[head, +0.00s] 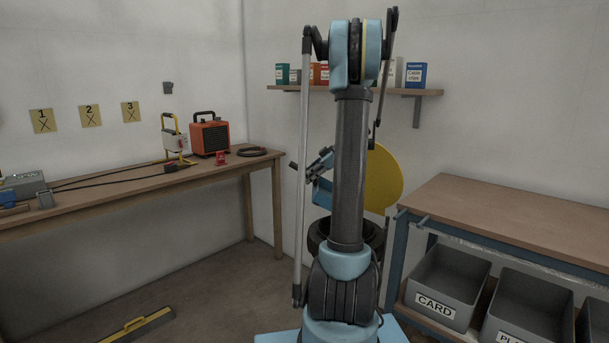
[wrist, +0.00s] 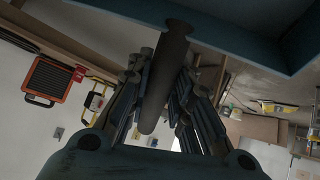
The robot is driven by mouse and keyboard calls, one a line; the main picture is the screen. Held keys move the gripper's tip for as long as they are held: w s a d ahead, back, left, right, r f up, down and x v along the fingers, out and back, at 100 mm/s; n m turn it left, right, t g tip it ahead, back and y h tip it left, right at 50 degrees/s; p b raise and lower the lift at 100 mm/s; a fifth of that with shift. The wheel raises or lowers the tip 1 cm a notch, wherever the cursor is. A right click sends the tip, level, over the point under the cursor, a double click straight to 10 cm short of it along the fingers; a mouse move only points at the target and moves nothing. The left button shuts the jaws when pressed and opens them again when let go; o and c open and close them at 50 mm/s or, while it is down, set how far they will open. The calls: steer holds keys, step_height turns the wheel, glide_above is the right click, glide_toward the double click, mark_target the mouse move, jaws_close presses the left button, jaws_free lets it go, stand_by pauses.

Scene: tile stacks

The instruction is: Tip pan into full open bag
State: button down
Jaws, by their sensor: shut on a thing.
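My gripper (wrist: 155,110) is shut on the dark round handle (wrist: 163,75) of the blue pan (wrist: 240,32) in the wrist view. In the head view the pan (head: 321,194) shows light blue, partly behind my arm, and looks tilted. A dark round rim (head: 318,232), perhaps the open bag, stands just below the pan, mostly behind my arm. A yellow disc (head: 388,178), like a raised lid, stands upright to its right. I cannot see what is in the pan or inside the rim.
A wooden bench (head: 200,172) runs along the left wall with an orange heater (head: 209,137). A worktable (head: 510,212) at the right has grey bins (head: 447,285) below. A yellow-and-dark bar (head: 140,327) lies on the floor. A wall shelf (head: 420,92) holds boxes.

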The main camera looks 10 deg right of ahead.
steer(key=shift+w+a, duration=0.15)
steer(key=shift+w, duration=0.05)
steer(key=shift+w+a+f, duration=0.15)
steer(key=shift+a+f, duration=0.2)
steer(key=shift+a, duration=0.05)
steer(key=shift+a+f+g+h, duration=0.8)
steer(key=shift+a+f+h, duration=1.45)
steer(key=shift+f, duration=0.65)
steer(key=shift+n, duration=0.3)
steer(key=shift+w+d+r, duration=0.15)
steer(key=shift+w+r, duration=0.05)
steer(key=shift+r, duration=1.05)
steer(key=shift+w+d+r, duration=0.1)
steer(key=shift+w+r, duration=0.05)
steer(key=shift+r, duration=1.05)
